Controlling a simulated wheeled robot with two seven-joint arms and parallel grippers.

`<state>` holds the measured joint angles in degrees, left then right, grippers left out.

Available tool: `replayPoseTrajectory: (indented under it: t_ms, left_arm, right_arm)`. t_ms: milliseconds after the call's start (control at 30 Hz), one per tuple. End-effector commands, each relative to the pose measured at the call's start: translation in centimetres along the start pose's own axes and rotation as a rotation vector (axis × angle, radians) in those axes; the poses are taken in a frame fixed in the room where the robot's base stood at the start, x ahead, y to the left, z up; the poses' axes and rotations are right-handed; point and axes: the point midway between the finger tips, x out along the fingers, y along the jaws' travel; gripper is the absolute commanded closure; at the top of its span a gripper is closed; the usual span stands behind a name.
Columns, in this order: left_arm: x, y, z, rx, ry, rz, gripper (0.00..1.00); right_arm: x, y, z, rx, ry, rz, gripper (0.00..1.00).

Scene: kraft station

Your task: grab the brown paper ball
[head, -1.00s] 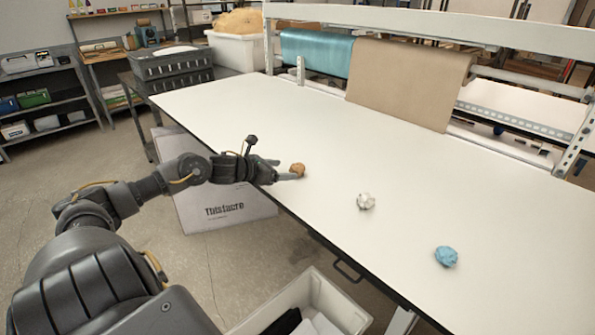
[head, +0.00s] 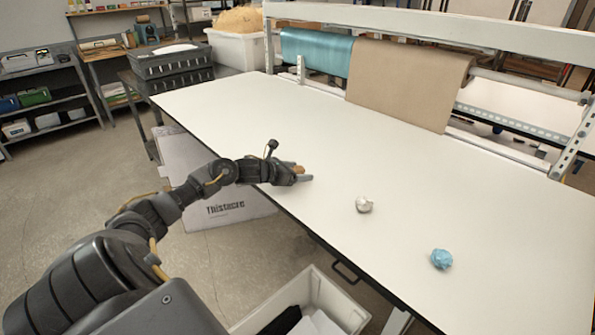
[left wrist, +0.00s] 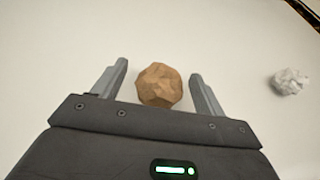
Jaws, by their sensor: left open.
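The brown paper ball (left wrist: 159,85) lies on the white table (head: 250,110). In the left wrist view it sits between the two open fingers of my left gripper (left wrist: 160,82), with a gap to each finger. In the head view the ball (head: 299,168) is partly hidden behind my left gripper (head: 304,176), which is low over the table near its front edge. My right gripper is not in view.
A white paper ball (head: 364,205) and a blue paper ball (head: 441,259) lie farther right on the table. The white one also shows in the left wrist view (left wrist: 290,81). A white bin (head: 335,290) stands below the front edge. The table's middle is clear.

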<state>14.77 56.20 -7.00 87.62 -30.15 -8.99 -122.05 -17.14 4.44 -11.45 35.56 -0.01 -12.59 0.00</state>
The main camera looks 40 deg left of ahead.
Motion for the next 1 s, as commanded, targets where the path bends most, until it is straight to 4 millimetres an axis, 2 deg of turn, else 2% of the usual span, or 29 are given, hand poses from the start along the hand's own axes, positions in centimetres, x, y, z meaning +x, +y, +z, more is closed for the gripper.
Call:
replayPoseTrajectory:
  t_ms: [200, 500, 567, 1000]
  left_arm:
    - [0.04, 0.02, -0.06, 0.001, 0.000, 0.000, 0.29]
    - [0.03, 0.02, -0.05, 0.001, 0.000, 0.000, 0.68]
    - [0.03, 0.02, -0.05, 0.001, 0.000, 0.000, 0.74]
    - [-0.14, 0.06, 0.41, 0.003, -0.001, 0.000, 0.74]
  right_arm:
    - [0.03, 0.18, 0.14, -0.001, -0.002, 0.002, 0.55]
    - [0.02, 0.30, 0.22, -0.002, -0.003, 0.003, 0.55]
    - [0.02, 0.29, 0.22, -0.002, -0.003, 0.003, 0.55]
    - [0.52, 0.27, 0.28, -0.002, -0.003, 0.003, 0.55]
